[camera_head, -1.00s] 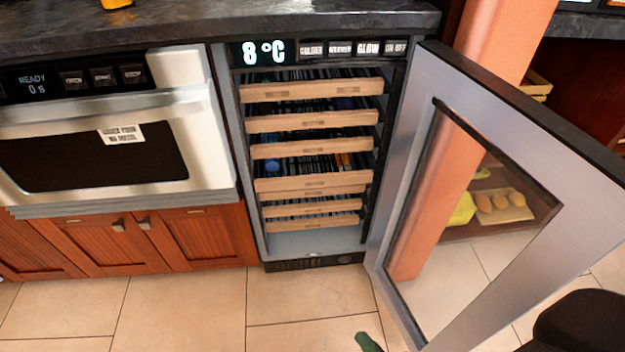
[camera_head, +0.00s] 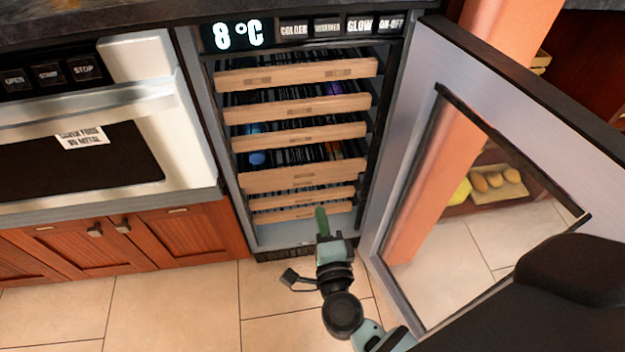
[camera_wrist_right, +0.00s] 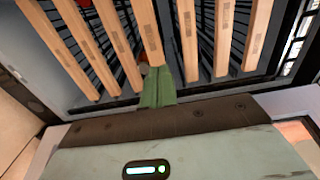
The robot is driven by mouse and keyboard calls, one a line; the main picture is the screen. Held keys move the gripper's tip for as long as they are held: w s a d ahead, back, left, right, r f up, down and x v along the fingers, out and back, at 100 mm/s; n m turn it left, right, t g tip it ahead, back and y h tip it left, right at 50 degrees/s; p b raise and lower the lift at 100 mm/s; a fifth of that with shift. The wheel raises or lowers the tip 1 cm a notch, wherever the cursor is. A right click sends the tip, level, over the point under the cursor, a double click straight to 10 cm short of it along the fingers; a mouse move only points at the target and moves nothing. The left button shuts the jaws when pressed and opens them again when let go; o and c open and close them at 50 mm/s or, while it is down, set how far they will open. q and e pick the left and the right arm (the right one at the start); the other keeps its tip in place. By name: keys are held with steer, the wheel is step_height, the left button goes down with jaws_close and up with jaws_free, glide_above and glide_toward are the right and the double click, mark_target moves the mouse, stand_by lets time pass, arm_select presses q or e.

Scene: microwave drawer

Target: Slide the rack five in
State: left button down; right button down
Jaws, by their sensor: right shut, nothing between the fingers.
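The open wine cooler holds a column of racks with pale wooden fronts. One lower front (camera_head: 290,177) looks taller than the others and seems to stand further out, overlapping a front just below it. Whether this is rack five I cannot tell. My right gripper (camera_head: 322,222) is shut and empty, its green fingers pointing up in front of the lowest rack front (camera_head: 300,213). In the right wrist view, the green fingers (camera_wrist_right: 157,88) reach towards the end of a middle wooden front (camera_wrist_right: 146,30). Contact cannot be told. My left gripper is out of view.
The cooler's glass door (camera_head: 460,200) stands wide open on the right, close to my right arm. A microwave drawer (camera_head: 80,140) is on the left above wooden cabinets (camera_head: 140,240). Tiled floor (camera_head: 180,300) is clear in front.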

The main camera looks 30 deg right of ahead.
steer(key=b, duration=0.2)
glide_toward(310, 165)
steer(key=x, duration=0.5)
steer(key=shift+w+f, duration=0.15)
steer(key=shift+w, duration=0.05)
steer(key=x, duration=0.4)
steer(key=shift+w+d, duration=0.1)
steer(key=shift+w, duration=0.15)
steer(key=shift+r, duration=0.3)
